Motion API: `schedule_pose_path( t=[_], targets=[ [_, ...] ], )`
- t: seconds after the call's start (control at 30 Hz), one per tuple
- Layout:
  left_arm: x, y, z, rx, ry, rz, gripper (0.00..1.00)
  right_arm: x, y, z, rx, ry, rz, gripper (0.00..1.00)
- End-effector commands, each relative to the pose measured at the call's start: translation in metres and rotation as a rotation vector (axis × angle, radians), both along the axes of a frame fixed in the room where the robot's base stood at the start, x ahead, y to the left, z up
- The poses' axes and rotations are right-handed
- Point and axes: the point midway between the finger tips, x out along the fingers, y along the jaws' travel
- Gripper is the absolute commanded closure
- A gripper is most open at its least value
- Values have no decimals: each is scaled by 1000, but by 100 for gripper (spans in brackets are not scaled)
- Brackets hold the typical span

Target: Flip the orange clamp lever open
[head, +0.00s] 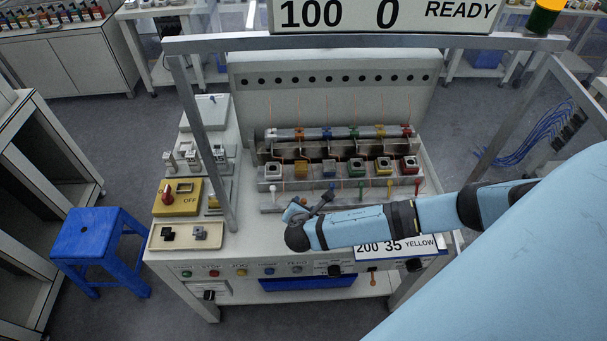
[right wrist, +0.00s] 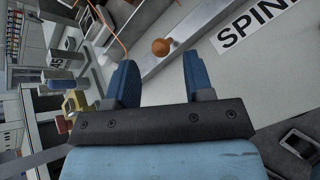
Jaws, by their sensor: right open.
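The orange clamp lever's round knob (right wrist: 161,46) shows in the right wrist view, just beyond the fingertips and between them in the picture. In the head view the orange lever (head: 302,186) stands in the front row of coloured levers, second from the left. My right gripper (head: 308,204) is just in front of it, at the bench's front ledge. In the right wrist view my right gripper (right wrist: 157,66) is open, with two blue fingers apart and nothing between them. I cannot see the knob touching either finger. My left gripper is in neither view.
Blue (head: 331,185) and green (head: 361,185) levers stand right of the orange one. A row of coloured blocks (head: 330,168) sits behind. A metal frame post (head: 208,150) rises left of the fixture.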

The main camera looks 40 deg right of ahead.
Motion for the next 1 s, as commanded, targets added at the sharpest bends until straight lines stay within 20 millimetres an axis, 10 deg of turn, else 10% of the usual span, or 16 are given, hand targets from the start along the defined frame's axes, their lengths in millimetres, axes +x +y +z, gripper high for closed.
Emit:
schedule_pose_path(
  t=[0.4,1.0],
  targets=[
    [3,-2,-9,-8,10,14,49,-56,42,42,1,1,1,53],
    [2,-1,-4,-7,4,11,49,-63,47,48,-1,1,0,53]
  ],
)
